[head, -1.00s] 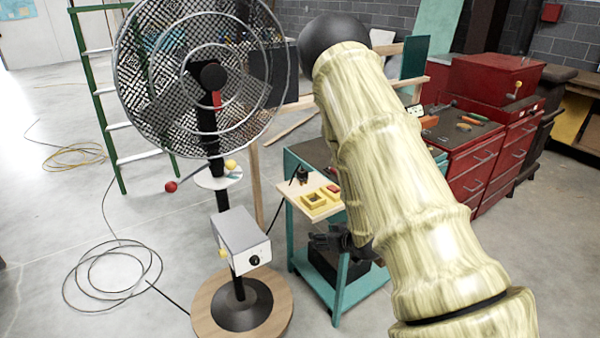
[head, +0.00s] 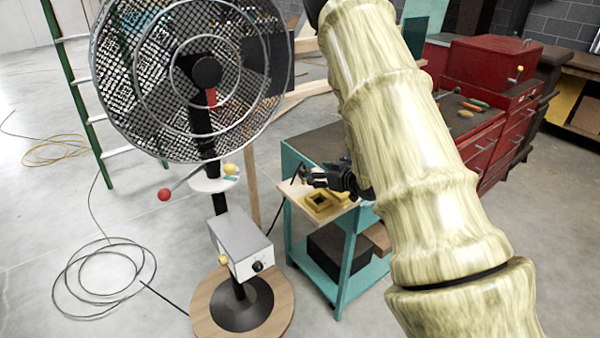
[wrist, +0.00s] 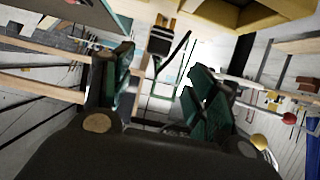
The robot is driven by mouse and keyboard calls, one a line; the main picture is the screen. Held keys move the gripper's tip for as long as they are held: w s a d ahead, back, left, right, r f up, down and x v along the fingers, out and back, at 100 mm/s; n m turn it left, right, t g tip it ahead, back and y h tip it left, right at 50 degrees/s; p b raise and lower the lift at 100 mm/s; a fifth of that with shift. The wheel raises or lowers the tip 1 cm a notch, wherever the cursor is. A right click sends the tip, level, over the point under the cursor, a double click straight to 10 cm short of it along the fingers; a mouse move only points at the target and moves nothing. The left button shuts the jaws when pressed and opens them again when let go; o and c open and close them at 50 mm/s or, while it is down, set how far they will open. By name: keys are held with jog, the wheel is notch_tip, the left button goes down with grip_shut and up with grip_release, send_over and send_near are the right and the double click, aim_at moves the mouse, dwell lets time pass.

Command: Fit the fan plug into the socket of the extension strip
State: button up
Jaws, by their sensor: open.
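My gripper (head: 312,177) is open above the small wooden board on the teal cart. In the wrist view its two teal-padded fingers (wrist: 163,82) stand apart with nothing clamped between them. A dark block with a light band, apparently the fan plug (wrist: 160,42), shows just beyond the gap between the fingertips, with a thin dark cord beside it. In the head view the plug is hard to separate from the dark fingers. A yellow block with a square opening (head: 318,203), possibly the strip's socket, lies on the board below the gripper; it seems to show in the wrist view (wrist: 250,14).
The fan (head: 205,75) stands left of the cart on a round wooden base (head: 212,313), with a grey control box (head: 240,246) on its pole. Coiled cable (head: 100,280) lies on the floor. The teal cart (head: 345,275) and red tool cabinets (head: 480,145) stand at right.

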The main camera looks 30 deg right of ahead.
aim_at(305, 168)
jog(key=p+x, duration=0.1)
jog(key=x, duration=0.3)
jog(key=shift+w, duration=0.25)
jog(key=shift+w+f+p, duration=0.1)
jog(key=shift+w+p, duration=0.35)
jog(key=shift+p+x, duration=0.9)
jog(key=shift+x, duration=1.3)
jog(key=shift+d, duration=0.2)
jog(key=shift+c, duration=0.2)
jog(key=c, duration=1.1)
